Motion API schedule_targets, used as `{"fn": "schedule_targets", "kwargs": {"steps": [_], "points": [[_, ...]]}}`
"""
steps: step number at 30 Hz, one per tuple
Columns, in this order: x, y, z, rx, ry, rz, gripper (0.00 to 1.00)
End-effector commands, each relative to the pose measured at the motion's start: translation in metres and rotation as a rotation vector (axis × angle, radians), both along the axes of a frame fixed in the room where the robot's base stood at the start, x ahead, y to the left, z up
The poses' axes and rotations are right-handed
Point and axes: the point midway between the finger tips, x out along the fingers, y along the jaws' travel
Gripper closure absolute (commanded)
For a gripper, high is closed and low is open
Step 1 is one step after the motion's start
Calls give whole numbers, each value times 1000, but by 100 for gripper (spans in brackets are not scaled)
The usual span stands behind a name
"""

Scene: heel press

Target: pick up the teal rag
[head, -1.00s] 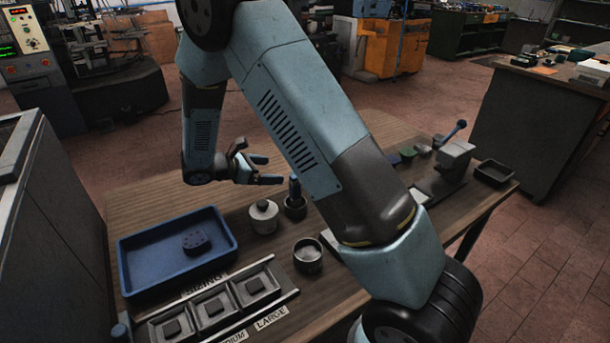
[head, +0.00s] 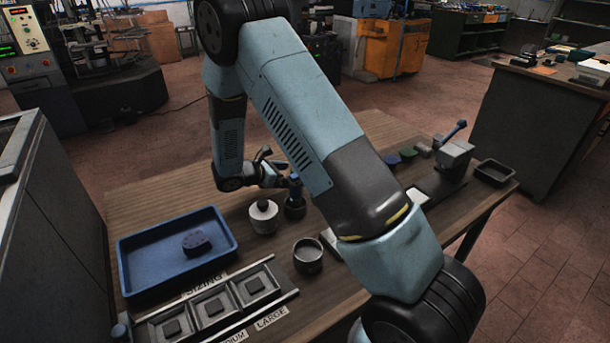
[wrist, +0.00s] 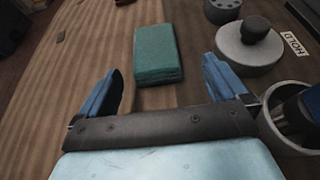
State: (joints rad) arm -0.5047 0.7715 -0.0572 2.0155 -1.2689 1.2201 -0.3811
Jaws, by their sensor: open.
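The teal rag (wrist: 157,54) is a folded rectangular block lying on the wooden table in the wrist view. It is ahead of my gripper (wrist: 162,88), roughly centred between the two blue fingers and just beyond them, apart from both. My gripper is open and empty. In the head view my gripper (head: 268,167) hangs over the middle of the table, and the rag is hidden there behind my arm.
A round lidded pot (wrist: 249,46) and a cup with a blue-handled tool (wrist: 293,115) stand close right of my gripper. A blue tray (head: 178,250), a metal cup (head: 308,255) and a sizing rack (head: 212,305) are nearer.

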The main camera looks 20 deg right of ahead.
Motion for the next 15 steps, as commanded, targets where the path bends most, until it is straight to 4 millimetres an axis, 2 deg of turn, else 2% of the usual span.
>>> {"fn": "schedule_targets", "kwargs": {"steps": [9,15], "points": [[16,-32,-17,0,1,-1,0],[19,-39,-20,-1,0,1,0]]}}
